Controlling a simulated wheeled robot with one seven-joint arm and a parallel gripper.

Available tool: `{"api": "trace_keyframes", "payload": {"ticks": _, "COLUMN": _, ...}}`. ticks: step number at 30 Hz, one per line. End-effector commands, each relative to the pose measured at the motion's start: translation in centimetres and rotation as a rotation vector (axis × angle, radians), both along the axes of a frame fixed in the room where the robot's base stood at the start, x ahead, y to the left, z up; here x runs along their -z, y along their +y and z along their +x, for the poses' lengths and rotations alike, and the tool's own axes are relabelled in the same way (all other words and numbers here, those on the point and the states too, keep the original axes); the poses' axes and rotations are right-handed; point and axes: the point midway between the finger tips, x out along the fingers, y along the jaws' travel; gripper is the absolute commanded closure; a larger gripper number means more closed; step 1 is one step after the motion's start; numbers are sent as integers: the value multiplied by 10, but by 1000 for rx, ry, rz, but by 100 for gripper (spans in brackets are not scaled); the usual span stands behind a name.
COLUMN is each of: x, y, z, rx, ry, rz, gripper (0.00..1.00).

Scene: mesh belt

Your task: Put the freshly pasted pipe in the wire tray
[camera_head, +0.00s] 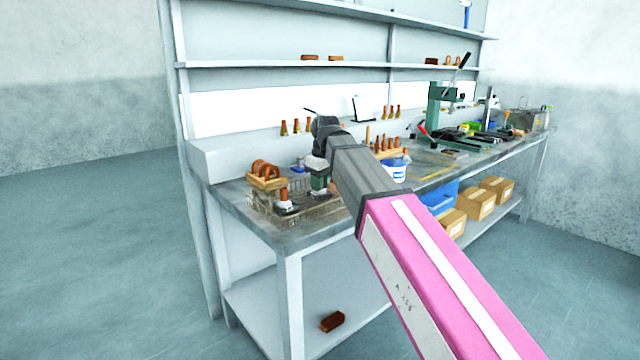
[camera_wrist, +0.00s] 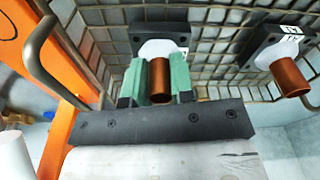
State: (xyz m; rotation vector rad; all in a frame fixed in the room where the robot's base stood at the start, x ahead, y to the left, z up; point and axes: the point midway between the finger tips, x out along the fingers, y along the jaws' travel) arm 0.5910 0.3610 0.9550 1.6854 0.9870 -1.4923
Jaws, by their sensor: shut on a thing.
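My gripper (camera_head: 319,186) is over the wire tray (camera_head: 262,206) at the near left end of the bench. In the wrist view its green fingers (camera_wrist: 159,80) are shut on a copper pipe (camera_wrist: 160,82) with a white part and a dark square block at its far end. The tray's mesh (camera_wrist: 215,18) lies behind that block; I cannot tell whether they touch. A second copper pipe (camera_wrist: 289,76), with a white part and dark block, is in the tray to the right. It also shows in the head view (camera_head: 284,196).
A wooden rack of copper bends (camera_head: 266,172) stands just behind the tray. A bent wire handle (camera_wrist: 40,60) and an orange bar (camera_wrist: 75,110) are close on the left in the wrist view. A white-blue tub (camera_head: 396,170) and a green press (camera_head: 440,105) stand farther along the bench.

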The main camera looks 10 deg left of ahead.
Motion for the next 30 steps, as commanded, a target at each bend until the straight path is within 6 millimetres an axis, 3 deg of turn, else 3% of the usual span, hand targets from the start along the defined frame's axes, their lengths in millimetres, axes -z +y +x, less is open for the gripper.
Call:
{"api": "trace_keyframes", "payload": {"ticks": 8, "x": 2, "y": 0, "z": 0, "rx": 0, "ry": 0, "rz": 0, "gripper": 100}}
{"api": "trace_keyframes", "payload": {"ticks": 9, "x": 3, "y": 0, "z": 0, "rx": 0, "ry": 0, "rz": 0, "gripper": 74}}
{"api": "trace_keyframes", "payload": {"ticks": 11, "x": 2, "y": 0, "z": 0, "rx": 0, "ry": 0, "rz": 0, "gripper": 54}}
{"api": "trace_keyframes", "payload": {"ticks": 12, "x": 2, "y": 0, "z": 0, "rx": 0, "ry": 0, "rz": 0, "gripper": 52}}
{"api": "trace_keyframes", "payload": {"ticks": 23, "x": -3, "y": 0, "z": 0, "rx": 0, "ry": 0, "rz": 1, "gripper": 52}}
{"api": "trace_keyframes", "payload": {"ticks": 30, "x": -36, "y": -3, "z": -1, "rx": 0, "ry": -2, "rz": 1, "gripper": 52}}
